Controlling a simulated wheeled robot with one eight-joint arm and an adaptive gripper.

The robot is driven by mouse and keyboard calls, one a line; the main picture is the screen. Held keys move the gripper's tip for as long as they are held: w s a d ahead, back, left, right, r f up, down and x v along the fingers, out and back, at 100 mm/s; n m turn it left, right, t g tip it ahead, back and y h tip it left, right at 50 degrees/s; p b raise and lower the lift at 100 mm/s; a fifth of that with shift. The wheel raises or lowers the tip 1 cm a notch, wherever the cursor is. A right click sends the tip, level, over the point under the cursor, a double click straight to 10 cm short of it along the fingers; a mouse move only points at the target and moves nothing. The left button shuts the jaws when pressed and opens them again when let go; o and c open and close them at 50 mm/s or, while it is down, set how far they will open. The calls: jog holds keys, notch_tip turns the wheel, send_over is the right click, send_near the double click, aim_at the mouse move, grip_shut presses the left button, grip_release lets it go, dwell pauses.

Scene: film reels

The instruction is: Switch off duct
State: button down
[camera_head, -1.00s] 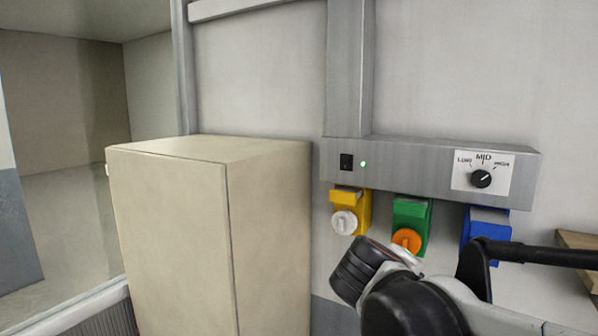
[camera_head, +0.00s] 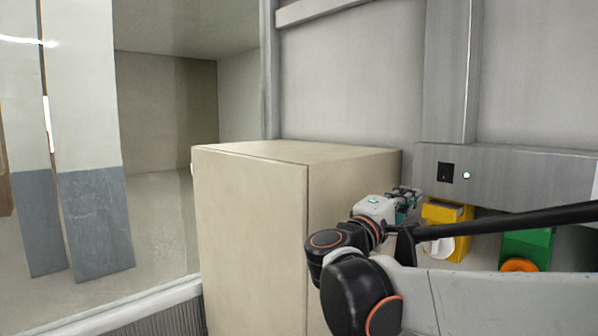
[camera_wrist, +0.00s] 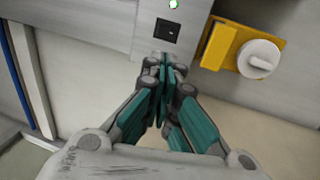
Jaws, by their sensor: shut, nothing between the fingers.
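The grey metal duct (camera_head: 520,172) runs along the wall. On its left end sit a small black rocker switch (camera_head: 445,172) and a small lit indicator, whitish-green (camera_head: 466,175). In the wrist view the switch (camera_wrist: 168,31) is just beyond my fingertips, with the lit indicator (camera_wrist: 173,4) above it. My gripper (camera_head: 410,193) is shut and empty, with its teal fingers together, a little left of and below the switch in the head view. In the wrist view the fingertips (camera_wrist: 163,62) are close below the switch. I cannot tell whether they touch the duct.
A yellow box with a white knob (camera_head: 460,214) hangs under the duct, close to the right of my gripper. A green box with an orange knob (camera_head: 527,247) is further right. A beige cabinet (camera_head: 250,235) stands at left, close to my arm.

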jog(key=shift+w, duration=0.1)
jog(key=p, duration=0.4)
send_near(433, 174)
jog(key=d+r, duration=0.1)
jog(key=w+d+r, duration=0.1)
jog(key=d, duration=0.1)
jog(key=w+d, duration=0.1)
jog(key=d, duration=0.1)
jog(key=shift+r, duration=0.4)
